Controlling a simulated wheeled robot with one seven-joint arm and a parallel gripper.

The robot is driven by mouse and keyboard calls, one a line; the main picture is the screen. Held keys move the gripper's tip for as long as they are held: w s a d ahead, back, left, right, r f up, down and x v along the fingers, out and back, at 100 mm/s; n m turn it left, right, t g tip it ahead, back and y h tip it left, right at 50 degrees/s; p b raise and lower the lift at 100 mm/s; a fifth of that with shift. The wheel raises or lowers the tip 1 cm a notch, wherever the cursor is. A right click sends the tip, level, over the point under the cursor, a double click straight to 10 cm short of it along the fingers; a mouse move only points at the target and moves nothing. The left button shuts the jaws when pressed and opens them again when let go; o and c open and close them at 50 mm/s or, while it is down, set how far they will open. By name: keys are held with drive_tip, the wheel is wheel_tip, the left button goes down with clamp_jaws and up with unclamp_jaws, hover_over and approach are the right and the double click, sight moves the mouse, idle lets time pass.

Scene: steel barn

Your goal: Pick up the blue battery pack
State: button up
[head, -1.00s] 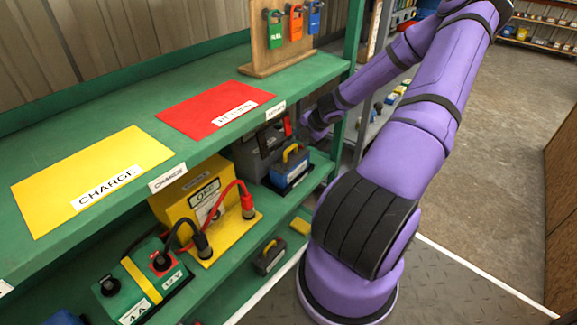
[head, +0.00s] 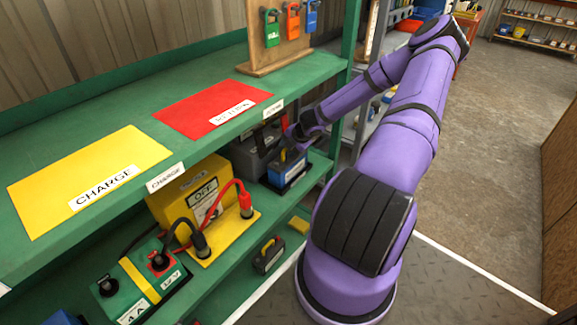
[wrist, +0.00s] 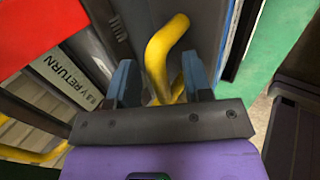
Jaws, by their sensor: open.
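The blue battery pack (head: 286,176) sits upright on the middle green shelf, right of a dark grey battery. In the head view my gripper (head: 297,146) is just above its top and hides most of its handle. In the wrist view my gripper (wrist: 159,78) is open, with one finger on each side of a yellow handle (wrist: 168,42), which looks like the pack's. The handle shows between the fingers; I cannot tell whether either finger touches it.
A yellow charger (head: 190,190) with red and black cables stands left of the pack. The top shelf (head: 150,120) with its red mat (head: 205,108) and yellow mat (head: 60,190) is close above. A green post (head: 347,70) stands to the right. A small black battery (head: 268,256) sits lower down.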

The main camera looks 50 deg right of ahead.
clamp_jaws()
idle(1.1)
drive_tip(key=shift+w+r, duration=0.1)
